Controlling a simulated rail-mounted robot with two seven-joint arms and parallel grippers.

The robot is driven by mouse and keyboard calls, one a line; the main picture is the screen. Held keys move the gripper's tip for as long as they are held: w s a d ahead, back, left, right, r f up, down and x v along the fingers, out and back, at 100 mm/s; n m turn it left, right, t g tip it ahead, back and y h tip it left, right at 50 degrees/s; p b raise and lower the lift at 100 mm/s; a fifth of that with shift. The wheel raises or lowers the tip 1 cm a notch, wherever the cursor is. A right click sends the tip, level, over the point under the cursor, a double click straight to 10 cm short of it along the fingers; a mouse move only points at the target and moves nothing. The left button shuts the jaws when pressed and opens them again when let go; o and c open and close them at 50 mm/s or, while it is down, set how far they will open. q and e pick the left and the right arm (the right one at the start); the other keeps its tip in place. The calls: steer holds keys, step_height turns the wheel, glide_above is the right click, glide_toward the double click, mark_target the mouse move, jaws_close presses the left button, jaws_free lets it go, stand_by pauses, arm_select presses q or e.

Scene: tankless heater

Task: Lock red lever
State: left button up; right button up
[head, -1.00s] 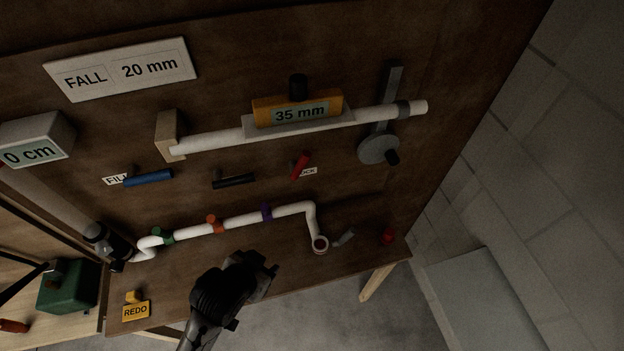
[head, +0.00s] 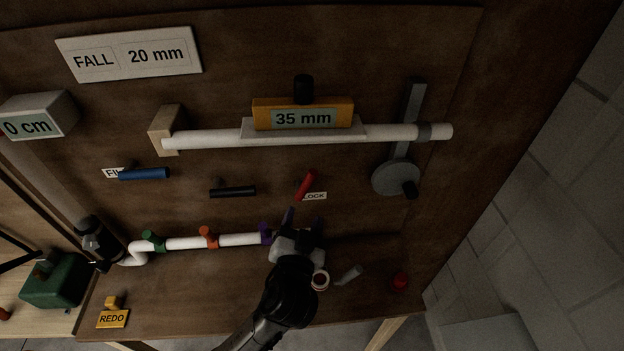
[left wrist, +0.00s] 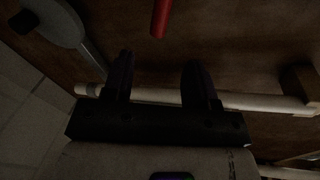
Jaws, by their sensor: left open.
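The red lever (head: 307,184) is mounted on the brown board, tilted with its upper end to the right, beside a small label reading LOCK (head: 315,196). In the left wrist view the red lever (left wrist: 161,18) shows at the top, beyond and between the fingertips. My left gripper (head: 303,217) is open and empty, a little below the red lever and in front of the lower white pipe. Its two dark fingers (left wrist: 160,75) are spread apart in the left wrist view. My right gripper is not in view.
A blue lever (head: 144,174) and a black lever (head: 232,192) are left of the red one. Above is a white pipe (head: 210,138) with an orange 35 mm gauge (head: 303,113). A grey disc (head: 396,177) is at right. Below run the lower white pipe (head: 185,243) and a red button (head: 400,281).

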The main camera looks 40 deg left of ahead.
mark_target(309, 183)
arm_select(q)
steer(key=x, duration=1.2)
steer(key=shift+r, duration=0.1)
jaws_close()
